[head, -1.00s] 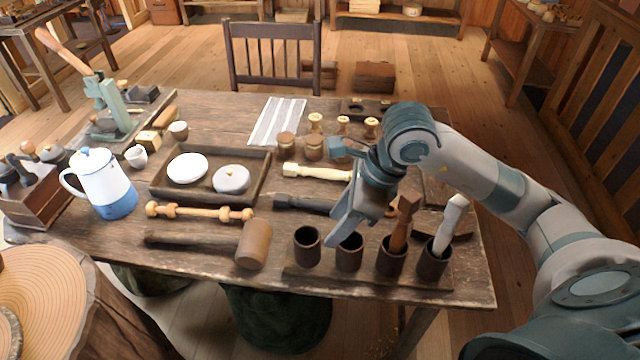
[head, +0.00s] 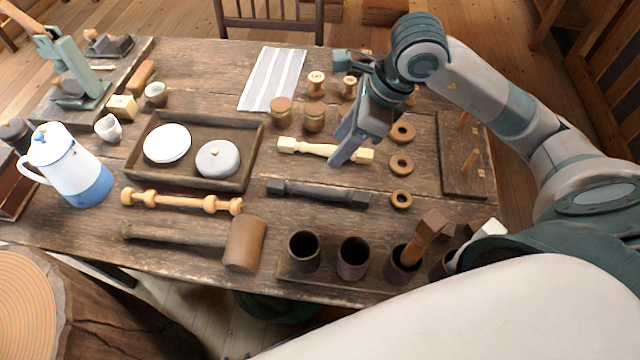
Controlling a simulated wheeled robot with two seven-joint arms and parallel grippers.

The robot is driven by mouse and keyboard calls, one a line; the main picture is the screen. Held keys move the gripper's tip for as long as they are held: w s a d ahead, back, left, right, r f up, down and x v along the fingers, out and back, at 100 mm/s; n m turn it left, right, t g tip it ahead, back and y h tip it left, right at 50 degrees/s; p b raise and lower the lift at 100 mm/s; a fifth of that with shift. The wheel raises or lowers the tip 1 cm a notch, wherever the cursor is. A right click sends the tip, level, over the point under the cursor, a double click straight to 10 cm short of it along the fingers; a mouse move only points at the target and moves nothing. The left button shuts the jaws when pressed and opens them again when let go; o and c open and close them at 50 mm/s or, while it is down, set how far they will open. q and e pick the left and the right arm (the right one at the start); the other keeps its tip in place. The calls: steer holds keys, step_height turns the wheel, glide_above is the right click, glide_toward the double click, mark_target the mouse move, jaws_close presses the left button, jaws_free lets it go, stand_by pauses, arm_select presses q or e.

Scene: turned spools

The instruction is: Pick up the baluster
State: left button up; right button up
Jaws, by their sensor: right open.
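Several spindle-like turned pieces lie on the wooden table. A pale cream baluster (head: 300,147) with square ends lies near the middle. A dark, nearly black one (head: 310,191) lies just in front of it. An orange-tan turned piece with round beads (head: 180,201) lies to the left, in front of the tray. My right gripper (head: 345,155) is open and points down over the right part of the cream piece, partly hiding it. I cannot tell whether it touches it. My left gripper is out of view.
A rack of dark cups (head: 305,252) stands at the front, two cups holding upright pieces. A mallet (head: 244,243), a tray (head: 150,188) with two lidded or round white and grey items, jars (head: 314,117) and wooden rings (head: 401,164) surround the area. A pegged board (head: 450,150) is at right.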

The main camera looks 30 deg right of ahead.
steer(key=p, duration=0.1)
glide_toward(307, 187)
steer(key=x, duration=0.1)
steer(key=p+x, duration=0.1)
steer(key=x, duration=0.1)
steer(key=shift+w+d+f, duration=0.1)
steer(key=shift+w+f, duration=0.05)
steer(key=shift+w, duration=0.15)
steer(key=shift+f, duration=0.25)
steer(key=shift+a+f+p, duration=0.35)
steer(key=shift+p, duration=0.15)
steer(key=p+x, duration=0.1)
steer(key=x, duration=0.3)
steer(key=shift+s+a+f, duration=0.1)
steer(key=shift+a+f, duration=0.05)
steer(key=shift+f, duration=0.05)
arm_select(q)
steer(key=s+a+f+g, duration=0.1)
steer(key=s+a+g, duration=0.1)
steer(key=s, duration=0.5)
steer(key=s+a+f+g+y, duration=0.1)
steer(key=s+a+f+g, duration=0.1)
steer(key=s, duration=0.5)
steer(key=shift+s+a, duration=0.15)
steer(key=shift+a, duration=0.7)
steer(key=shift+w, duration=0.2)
arm_select(e)
steer(key=shift+c, duration=0.4)
